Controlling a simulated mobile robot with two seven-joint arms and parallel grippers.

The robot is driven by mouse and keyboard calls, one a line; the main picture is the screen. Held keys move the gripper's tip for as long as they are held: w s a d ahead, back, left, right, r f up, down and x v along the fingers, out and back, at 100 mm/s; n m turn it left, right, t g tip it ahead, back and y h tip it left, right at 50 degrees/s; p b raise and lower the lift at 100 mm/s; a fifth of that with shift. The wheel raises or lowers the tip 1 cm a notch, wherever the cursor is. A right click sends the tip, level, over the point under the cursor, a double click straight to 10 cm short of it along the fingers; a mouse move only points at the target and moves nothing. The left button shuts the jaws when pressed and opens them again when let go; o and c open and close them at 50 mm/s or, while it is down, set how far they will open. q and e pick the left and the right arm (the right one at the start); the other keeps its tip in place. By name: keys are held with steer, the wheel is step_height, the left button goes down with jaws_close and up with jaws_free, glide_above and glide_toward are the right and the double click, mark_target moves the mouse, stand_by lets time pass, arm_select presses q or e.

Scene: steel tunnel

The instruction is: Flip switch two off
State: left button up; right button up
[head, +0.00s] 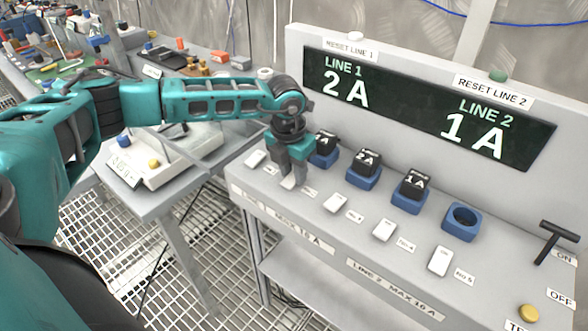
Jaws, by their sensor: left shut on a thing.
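A row of white rocker switches runs along the front of the grey console. Switch two (288,182) is second from the left, and my left gripper (290,170) is down on it, its jaws closed at the switch and partly hiding it. Its on or off position cannot be told. Switch one (255,158) is to its left. Switch three (335,204), switch four (384,230) and switch five (440,261) are to its right. The display (425,110) reads Line 1 2 A and Line 2 1 A. My right gripper is not in view.
Behind the switches stand blue sockets with black labelled blocks, such as the 1A block (415,183). One blue socket (462,222) at the right is empty. A black T-handle (556,240) and a yellow button (528,313) are at the far right. A cluttered bench stands left.

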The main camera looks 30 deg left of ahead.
mark_target(287, 183)
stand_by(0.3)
arm_select(q)
steer(key=o, duration=1.1)
steer(key=shift+c, duration=0.2)
steer(key=shift+r, duration=0.15)
step_height(287, 183, up, 13)
steer(key=s, duration=0.2)
steer(key=shift+f, duration=0.2)
steer(key=shift+a, duration=0.1)
